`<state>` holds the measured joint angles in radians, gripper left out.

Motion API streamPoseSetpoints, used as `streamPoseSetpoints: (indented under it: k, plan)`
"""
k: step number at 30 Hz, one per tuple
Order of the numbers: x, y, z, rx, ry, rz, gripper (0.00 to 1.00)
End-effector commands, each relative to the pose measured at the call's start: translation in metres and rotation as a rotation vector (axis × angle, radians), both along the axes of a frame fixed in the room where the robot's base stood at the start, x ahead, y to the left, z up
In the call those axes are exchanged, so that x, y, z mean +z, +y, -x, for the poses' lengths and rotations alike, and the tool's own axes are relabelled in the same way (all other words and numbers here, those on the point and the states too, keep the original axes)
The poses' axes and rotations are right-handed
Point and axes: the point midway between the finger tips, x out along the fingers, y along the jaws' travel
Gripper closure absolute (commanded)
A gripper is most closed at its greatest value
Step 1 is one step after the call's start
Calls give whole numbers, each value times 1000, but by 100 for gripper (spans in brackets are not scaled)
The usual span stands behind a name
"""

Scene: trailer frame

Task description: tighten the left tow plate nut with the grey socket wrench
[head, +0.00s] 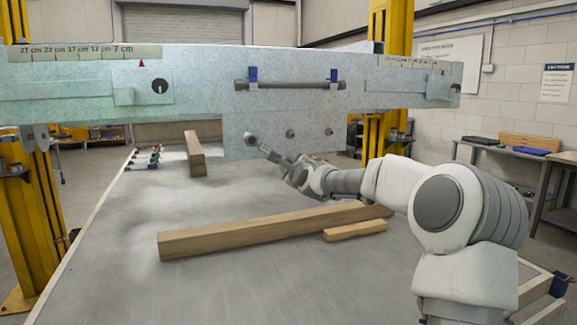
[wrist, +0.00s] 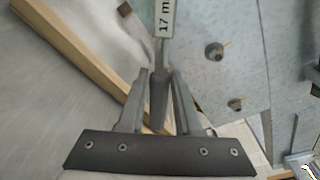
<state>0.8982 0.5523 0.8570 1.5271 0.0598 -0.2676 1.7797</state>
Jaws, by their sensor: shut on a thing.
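The tow plate (head: 275,120) hangs from the middle of the pale metal beam. A round fitting at its left nut (head: 250,139) looks larger than the middle nut (head: 290,133) and right nut (head: 328,132). My gripper (head: 290,168) is shut on the grey socket wrench (head: 266,151), just in front of the plate. The wrench points up and left, its far end at or very near the left nut; I cannot tell whether it is seated. In the wrist view my gripper (wrist: 162,85) holds the wrench handle (wrist: 159,92), labelled "17 m…"; its socket end is out of view.
A dark bar (head: 290,85) sits in two blue holders on the beam. A long timber (head: 250,232) and a short one (head: 355,230) lie on the grey table (head: 130,270) below. Another timber (head: 195,155) lies farther back. Yellow posts (head: 25,230) stand at the sides.

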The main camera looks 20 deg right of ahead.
Motion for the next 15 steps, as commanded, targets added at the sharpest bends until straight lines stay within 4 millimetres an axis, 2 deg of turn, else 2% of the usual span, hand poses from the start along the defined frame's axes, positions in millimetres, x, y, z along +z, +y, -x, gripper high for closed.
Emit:
streamPoseSetpoints:
  k: [10, 15]
  plan:
    - [-18, 17, -1, 10, 6, -149, 100]
    - [-11, 12, -1, 10, 4, -75, 100]
